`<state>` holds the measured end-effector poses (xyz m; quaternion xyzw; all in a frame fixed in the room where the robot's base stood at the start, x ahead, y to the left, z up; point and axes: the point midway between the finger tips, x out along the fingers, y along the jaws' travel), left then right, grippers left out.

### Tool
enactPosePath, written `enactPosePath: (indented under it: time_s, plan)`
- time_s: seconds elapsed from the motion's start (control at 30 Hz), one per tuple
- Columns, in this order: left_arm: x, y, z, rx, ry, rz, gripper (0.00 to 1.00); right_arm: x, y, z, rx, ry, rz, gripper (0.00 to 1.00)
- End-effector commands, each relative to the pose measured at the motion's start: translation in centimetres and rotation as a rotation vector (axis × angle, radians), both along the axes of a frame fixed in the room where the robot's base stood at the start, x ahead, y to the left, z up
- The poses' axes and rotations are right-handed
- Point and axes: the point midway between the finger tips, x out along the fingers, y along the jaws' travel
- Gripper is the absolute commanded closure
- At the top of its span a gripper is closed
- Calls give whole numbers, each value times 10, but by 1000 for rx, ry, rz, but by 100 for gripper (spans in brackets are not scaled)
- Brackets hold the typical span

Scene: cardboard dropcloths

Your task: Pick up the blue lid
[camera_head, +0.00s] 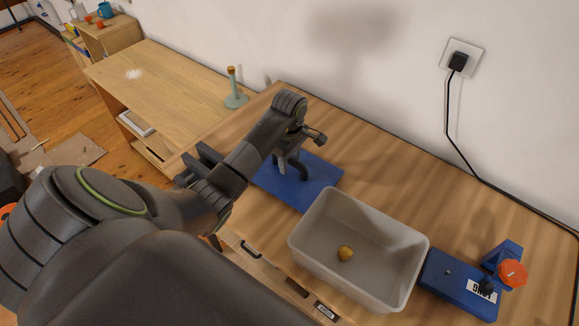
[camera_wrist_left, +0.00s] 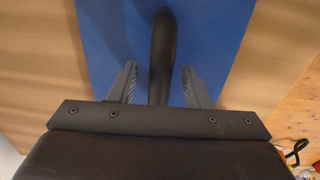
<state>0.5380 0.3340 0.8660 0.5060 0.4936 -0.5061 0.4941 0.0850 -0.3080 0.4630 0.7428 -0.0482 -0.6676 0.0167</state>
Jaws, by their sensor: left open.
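The blue lid (camera_head: 318,182) is a flat blue panel on the wooden worktop, left of the grey bin. It fills the middle of the left wrist view (camera_wrist_left: 110,40), where a dark rounded bar (camera_wrist_left: 162,45), seemingly its handle, runs over it. My left gripper (camera_head: 291,168) is over the lid and hides part of it in the head view. Its fingers (camera_wrist_left: 160,88) are open, one on each side of the bar, with gaps visible on both sides. Whether they touch the lid's surface cannot be told. My right gripper is not in view.
The open grey bin (camera_head: 312,213) holds a small yellow-brown object (camera_head: 345,254). Right of it is a blue device (camera_head: 450,279) with an orange knob (camera_head: 513,273). A wall socket has a black cable (camera_head: 448,120).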

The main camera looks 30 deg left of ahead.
Motion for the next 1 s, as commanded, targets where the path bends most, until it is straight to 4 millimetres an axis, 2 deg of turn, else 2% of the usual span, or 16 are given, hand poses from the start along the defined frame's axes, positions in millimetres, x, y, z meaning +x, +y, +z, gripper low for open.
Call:
enactPosePath:
  time_s: [0.2, 0.53, 1.0]
  plan:
    - [0, 0, -1, 0, 0, 0, 57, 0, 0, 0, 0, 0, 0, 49]
    - [0, 0, -1, 0, 0, 0, 100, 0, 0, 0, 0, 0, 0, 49]
    - [1, 0, 1, 1, -2, -1, 100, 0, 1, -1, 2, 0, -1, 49]
